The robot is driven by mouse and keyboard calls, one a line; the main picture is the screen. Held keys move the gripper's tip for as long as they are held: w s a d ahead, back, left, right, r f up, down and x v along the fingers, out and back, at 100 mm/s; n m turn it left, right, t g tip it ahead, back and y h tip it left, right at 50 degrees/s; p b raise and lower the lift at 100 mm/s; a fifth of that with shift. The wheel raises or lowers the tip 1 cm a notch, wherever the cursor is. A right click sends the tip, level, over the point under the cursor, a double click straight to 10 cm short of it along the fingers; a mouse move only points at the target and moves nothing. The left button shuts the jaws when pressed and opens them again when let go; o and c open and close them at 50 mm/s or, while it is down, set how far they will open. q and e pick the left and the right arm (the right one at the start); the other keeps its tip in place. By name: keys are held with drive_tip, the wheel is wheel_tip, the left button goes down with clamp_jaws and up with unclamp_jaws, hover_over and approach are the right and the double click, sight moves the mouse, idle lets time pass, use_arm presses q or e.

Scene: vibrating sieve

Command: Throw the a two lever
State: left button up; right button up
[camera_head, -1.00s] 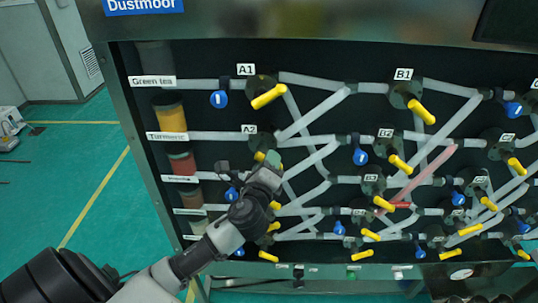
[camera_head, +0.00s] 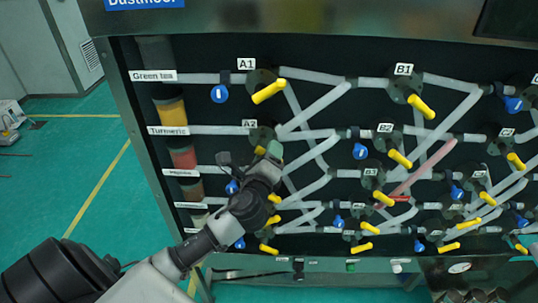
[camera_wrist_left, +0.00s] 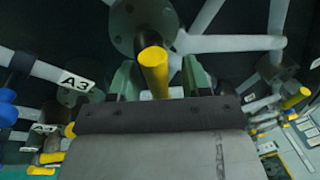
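The A2 label (camera_head: 249,123) is on the dark panel's left side, in the second row. The yellow A2 lever (camera_head: 260,150) is mostly hidden behind my left gripper (camera_head: 268,158). In the left wrist view, a yellow lever (camera_wrist_left: 153,68) points toward the camera between the two green fingers of my left gripper (camera_wrist_left: 158,82). The fingers stand apart on either side, with gaps to the lever. An A3 label (camera_wrist_left: 75,81) is left of them. My right gripper is in neither view.
The A1 yellow lever (camera_head: 268,92) is above my left gripper, and the B2 lever (camera_head: 400,158) is to its right. Pale pipes, blue valves (camera_head: 219,94) and more yellow levers crowd the panel. Open green floor (camera_head: 85,170) is at the left.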

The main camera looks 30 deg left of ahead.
use_arm(q)
drive_tip(key=shift+s, duration=0.1)
drive_tip(key=shift+s+d+f+b, duration=0.2)
drive_tip(key=shift+s+f+b, duration=0.05)
drive_tip(key=shift+s+b, duration=0.1)
drive_tip(key=r+b+v, duration=0.1)
drive_tip(key=b+v, duration=0.2)
drive_tip(key=v, duration=0.7)
drive_tip(key=shift+f, duration=0.35)
